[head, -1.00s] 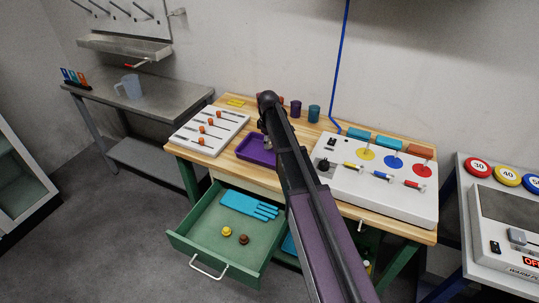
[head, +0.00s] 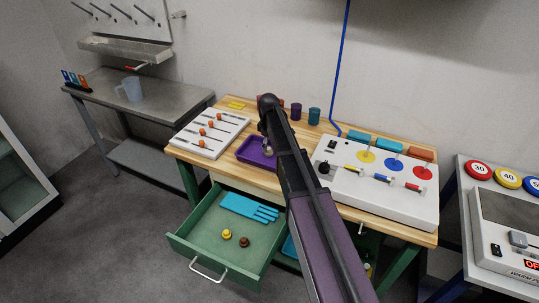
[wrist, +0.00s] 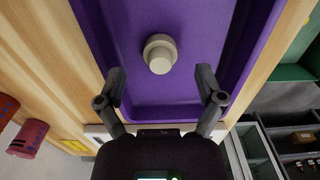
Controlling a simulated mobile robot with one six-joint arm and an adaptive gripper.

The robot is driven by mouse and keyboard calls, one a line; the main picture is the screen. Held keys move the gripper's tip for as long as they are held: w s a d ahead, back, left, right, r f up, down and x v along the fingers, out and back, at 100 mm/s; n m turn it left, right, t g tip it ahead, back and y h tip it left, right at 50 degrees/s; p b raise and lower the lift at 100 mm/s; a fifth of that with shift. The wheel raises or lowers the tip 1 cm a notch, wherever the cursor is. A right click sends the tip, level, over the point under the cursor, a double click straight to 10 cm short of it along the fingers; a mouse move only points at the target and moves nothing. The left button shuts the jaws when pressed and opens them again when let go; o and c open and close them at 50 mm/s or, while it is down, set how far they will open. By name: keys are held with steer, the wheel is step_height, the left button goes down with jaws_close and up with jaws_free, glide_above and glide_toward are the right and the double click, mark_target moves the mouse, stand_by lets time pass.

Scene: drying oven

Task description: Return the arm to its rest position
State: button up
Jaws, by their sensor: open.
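My gripper (wrist: 162,78) is open and empty in the wrist view, its two fingers apart over the purple tray. A pale round-topped peg (wrist: 160,54) stands in the tray ahead of the fingertips, with nothing touching it. The purple tray (head: 248,153) lies on the wooden workbench in the head view, partly covered by my arm. My arm reaches from the lower right up to the bench, its elbow above the tray. My gripper itself is mostly hidden behind the arm in the head view.
A white slider board (head: 190,140) stands left of the tray, a switch panel (head: 400,205) right. Purple and teal cups (head: 314,116) stand behind.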

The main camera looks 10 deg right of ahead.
stand_by(0.3)
steer(key=s+m, duration=1)
steer(key=s, duration=1.9)
steer(key=shift+d+r+m+p, duration=0.3)
steer(key=shift+r+m+p, duration=0.05)
steer(key=shift+m, duration=0.05)
steer(key=shift+c, duration=0.2)
